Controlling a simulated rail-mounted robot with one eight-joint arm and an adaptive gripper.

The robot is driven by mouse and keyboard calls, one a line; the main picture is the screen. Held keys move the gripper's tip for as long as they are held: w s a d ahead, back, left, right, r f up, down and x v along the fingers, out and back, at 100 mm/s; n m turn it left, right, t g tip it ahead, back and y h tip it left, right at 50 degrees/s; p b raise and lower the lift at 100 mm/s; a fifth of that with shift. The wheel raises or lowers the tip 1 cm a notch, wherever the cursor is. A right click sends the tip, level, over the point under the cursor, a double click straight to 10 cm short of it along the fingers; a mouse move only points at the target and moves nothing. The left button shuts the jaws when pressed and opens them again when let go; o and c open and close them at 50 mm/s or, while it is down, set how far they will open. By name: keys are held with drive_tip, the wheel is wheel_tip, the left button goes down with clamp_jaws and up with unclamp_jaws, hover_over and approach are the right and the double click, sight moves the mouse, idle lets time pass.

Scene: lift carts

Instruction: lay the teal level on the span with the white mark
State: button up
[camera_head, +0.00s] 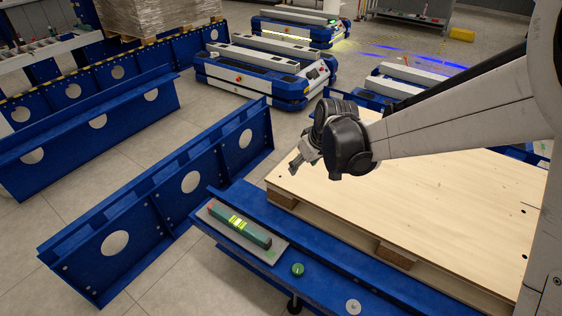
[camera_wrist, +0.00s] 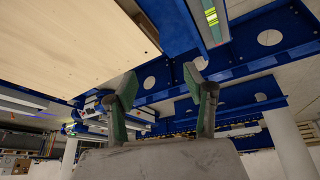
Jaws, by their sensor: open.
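The teal level (camera_head: 239,224), with a bright yellow-green vial section and a red end, lies on a grey plate on the near blue beam (camera_head: 325,278). Its yellow-green part also shows at the top of the wrist view (camera_wrist: 211,14). My gripper (camera_head: 295,166) is above and behind the level, near the pallet's left corner, touching nothing. In the wrist view its two fingers (camera_wrist: 160,82) are apart with nothing between them. A round white disc (camera_head: 353,306) sits on the near beam; I cannot tell whether it is the white mark.
A green round knob (camera_head: 298,269) sits between the plate and the disc. A wooden-topped pallet (camera_head: 420,215) lies under my arm. Blue beams with round holes stand at left, one close (camera_head: 165,200), one farther (camera_head: 90,130). Low blue-white carts (camera_head: 265,75) are behind.

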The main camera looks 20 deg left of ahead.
drive_tip(key=s+a+f+n+g, duration=0.1)
drive_tip(key=a+f+n, duration=0.1)
drive_tip(key=a+f, duration=0.75)
drive_tip(key=n+g+b, duration=0.1)
drive_tip(key=n+b, duration=0.1)
drive_tip(key=n, duration=0.1)
approach(238, 222)
drive_tip(key=b+x, duration=0.1)
drive_tip(key=x, duration=0.3)
drive_tip(key=shift+w+f+b, duration=0.2)
drive_tip(key=shift+w+b, duration=0.05)
drive_tip(key=shift+b, duration=0.15)
drive_tip(key=shift+y, duration=0.3)
drive_tip(key=shift+s+b+x, duration=0.15)
drive_tip(key=shift+b+x, duration=0.4)
drive_tip(key=shift+x, duration=1)
drive_tip(key=shift+s+b+x, duration=0.1)
drive_tip(key=shift+b+x, duration=0.4)
drive_tip(key=shift+x, duration=1.05)
drive_tip(key=shift+d, duration=0.15)
drive_tip(key=shift+c, duration=0.2)
clamp_jaws()
